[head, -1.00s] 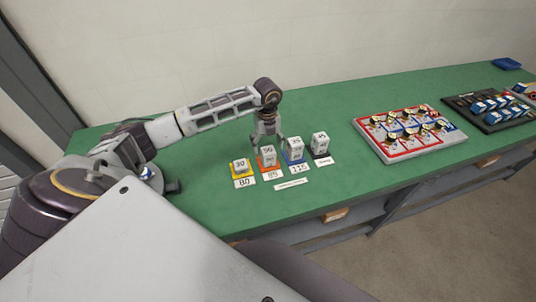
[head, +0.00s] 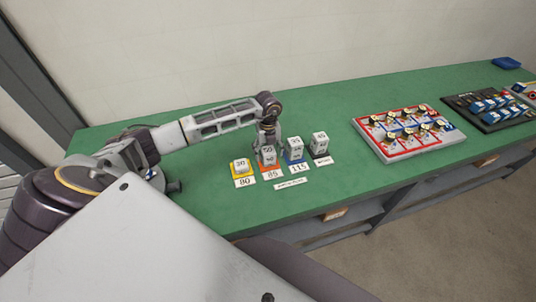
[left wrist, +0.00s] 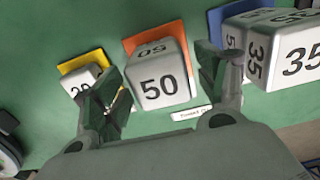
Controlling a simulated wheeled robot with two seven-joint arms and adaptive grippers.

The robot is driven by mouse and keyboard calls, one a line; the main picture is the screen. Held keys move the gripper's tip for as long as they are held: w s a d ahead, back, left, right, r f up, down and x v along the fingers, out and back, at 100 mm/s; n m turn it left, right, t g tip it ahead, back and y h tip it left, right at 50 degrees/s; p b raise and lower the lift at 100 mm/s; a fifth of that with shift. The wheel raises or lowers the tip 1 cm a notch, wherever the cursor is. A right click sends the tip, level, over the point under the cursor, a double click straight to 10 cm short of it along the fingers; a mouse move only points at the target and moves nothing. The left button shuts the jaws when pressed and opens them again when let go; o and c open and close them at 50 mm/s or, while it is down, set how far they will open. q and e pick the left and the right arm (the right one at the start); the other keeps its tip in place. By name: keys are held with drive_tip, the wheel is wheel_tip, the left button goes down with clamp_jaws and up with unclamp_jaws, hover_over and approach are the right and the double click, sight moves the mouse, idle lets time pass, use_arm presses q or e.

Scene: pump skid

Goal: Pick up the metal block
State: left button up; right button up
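Several light metal blocks with printed numbers stand in a row on coloured squares on the green bench. The block marked 50 (head: 268,157) is on the orange square; it also shows in the left wrist view (left wrist: 160,85). My left gripper (head: 267,146) is above and around this block. In the left wrist view its fingers are spread, one on each side of the 50 block, with gaps visible. The low block marked 20 (head: 240,165) is on the yellow square. The block marked 35 (left wrist: 280,55) is on the blue square, just right of the fingers. My right gripper is not visible.
Another block (head: 320,142) stands on a black square at the row's right end. Labels 80, 85 and 115 lie in front. A red-and-white board (head: 410,150), a dark tray (head: 497,124) and a blue bin (head: 506,63) are further right.

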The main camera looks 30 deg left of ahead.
sight(268, 149)
use_arm(q)
drive_tip(key=c, duration=1.2)
drive_tip(key=shift+r, duration=0.2)
wheel_tip(268, 149, up, 9)
drive_tip(key=shift+w+f+b, duration=0.1)
drive_tip(key=shift+f+b, duration=0.1)
drive_tip(key=shift+b, duration=0.5)
drive_tip(key=shift+r, duration=0.6)
